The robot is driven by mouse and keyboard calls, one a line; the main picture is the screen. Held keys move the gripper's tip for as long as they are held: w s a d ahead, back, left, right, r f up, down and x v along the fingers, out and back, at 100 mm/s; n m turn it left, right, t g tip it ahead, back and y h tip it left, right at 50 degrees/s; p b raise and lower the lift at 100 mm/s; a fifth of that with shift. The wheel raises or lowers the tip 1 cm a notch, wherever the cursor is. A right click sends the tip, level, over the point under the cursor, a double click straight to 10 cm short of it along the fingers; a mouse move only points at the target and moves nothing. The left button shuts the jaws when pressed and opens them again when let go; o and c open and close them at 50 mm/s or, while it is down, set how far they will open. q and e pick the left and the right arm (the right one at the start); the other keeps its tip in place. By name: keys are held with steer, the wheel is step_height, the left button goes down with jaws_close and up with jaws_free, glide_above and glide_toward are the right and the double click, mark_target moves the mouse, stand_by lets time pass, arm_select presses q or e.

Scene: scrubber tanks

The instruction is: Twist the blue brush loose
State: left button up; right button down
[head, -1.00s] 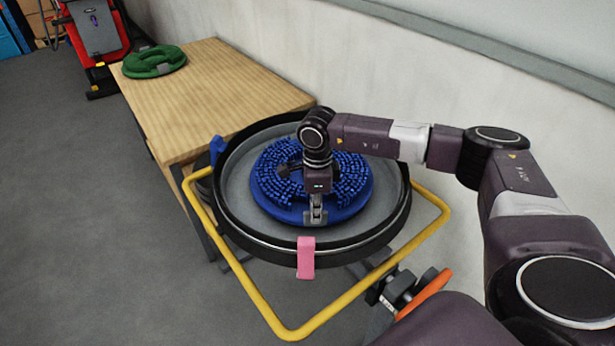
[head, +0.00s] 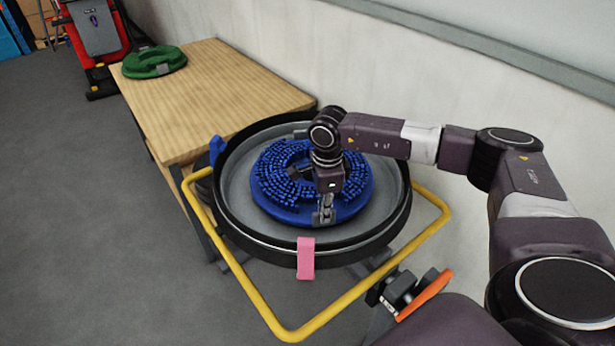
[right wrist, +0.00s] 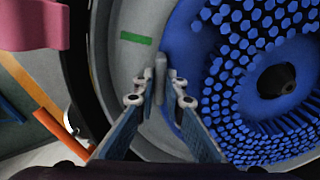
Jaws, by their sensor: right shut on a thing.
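The round blue brush (head: 275,205) lies bristles up in the grey, black-rimmed scrubber head (head: 236,205); it also fills the right side of the right wrist view (right wrist: 225,85). My right gripper (head: 324,216) reaches down over the brush's near edge. In the right wrist view its fingertips (right wrist: 160,90) are shut on a small grey tab (right wrist: 161,68) at the brush's edge. A green mark (right wrist: 136,38) on the grey surface lies a little away from the tab. My wrist hides part of the bristles. My left gripper is not in view.
A pink latch (head: 306,260) and a blue latch (head: 216,150) sit on the rim. A yellow bar (head: 250,293) loops around the head. A wooden table (head: 215,85) holds a green brush (head: 154,62). The wall is close behind; grey floor is free at left.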

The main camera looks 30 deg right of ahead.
mark_target(348, 213)
steer(key=shift+s+d+n+b, duration=0.25)
steer(key=shift+d+n, duration=0.2)
steer(key=shift+d, duration=0.15)
steer(key=shift+s+d+n+b, duration=0.1)
steer(key=shift+s+d+n, duration=0.15)
steer(key=shift+d+n, duration=0.25)
steer(key=shift+d, duration=0.2)
steer(key=shift+s+d+n+b, duration=0.15)
steer(key=shift+d+n+b, duration=0.2)
steer(key=shift+d, duration=0.3)
steer(key=shift+s+d+n+b, duration=0.1)
steer(key=shift+d+n, duration=0.3)
steer(key=shift+d, duration=0.25)
steer(key=shift+d, duration=0.2)
steer(key=shift+d+n+b, duration=0.3)
steer(key=shift+d+n, duration=0.3)
steer(key=shift+d, duration=0.05)
steer(key=c, duration=1.9)
jaws_free()
steer(key=shift+c, duration=0.2)
